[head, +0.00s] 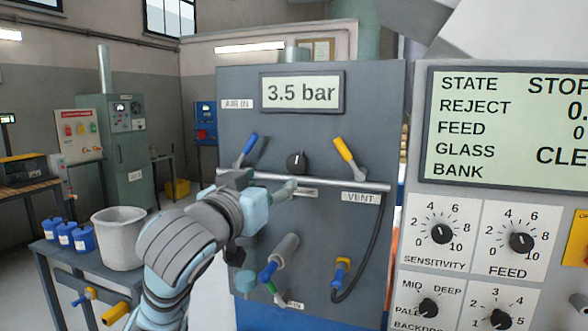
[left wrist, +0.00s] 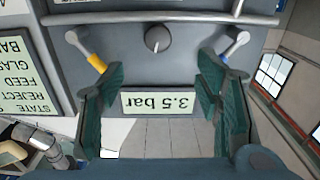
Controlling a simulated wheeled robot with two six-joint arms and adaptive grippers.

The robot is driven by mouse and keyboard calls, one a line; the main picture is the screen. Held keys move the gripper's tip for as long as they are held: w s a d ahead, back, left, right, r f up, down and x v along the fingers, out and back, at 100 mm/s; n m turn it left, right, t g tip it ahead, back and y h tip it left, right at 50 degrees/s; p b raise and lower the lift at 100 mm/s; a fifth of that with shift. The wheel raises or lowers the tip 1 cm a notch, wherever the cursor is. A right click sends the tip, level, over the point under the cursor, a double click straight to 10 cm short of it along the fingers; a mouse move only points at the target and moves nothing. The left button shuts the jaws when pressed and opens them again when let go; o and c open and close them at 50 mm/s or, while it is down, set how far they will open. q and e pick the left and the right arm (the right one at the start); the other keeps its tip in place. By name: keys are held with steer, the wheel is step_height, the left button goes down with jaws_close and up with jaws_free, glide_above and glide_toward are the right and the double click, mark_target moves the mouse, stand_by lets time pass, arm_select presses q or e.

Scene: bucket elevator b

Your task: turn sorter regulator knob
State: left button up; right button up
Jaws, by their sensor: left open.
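The black regulator knob (head: 296,161) sits on the grey cabinet panel below the 3.5 bar display (head: 302,93), between a blue-handled lever (head: 247,148) and a yellow-handled lever (head: 346,150). My left gripper (head: 268,192) is just below and left of the knob in the head view, near the horizontal rail. In the left wrist view, which is upside down, my left gripper (left wrist: 160,85) is open and empty. The knob (left wrist: 157,39) shows beyond its fingers, apart from them and roughly centred between them. My right gripper is not in view.
The metal rail (head: 340,183) crosses the panel below the knob. A black hose (head: 373,235) and a pale cylindrical fitting (head: 285,250) are lower down. The sorter control panel (head: 480,240) with other knobs is at right. A grey bucket (head: 118,240) stands on a table at left.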

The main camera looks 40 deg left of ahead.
arm_select(q)
steer(key=p, duration=0.9)
glide_toward(295, 166)
steer(key=r, duration=0.1)
steer(key=x, duration=0.6)
steer(key=f+x, duration=0.1)
steer(key=x, duration=0.2)
steer(key=shift+w+p, duration=0.3)
steer(key=shift+s, duration=0.1)
steer(key=shift+s, duration=0.1)
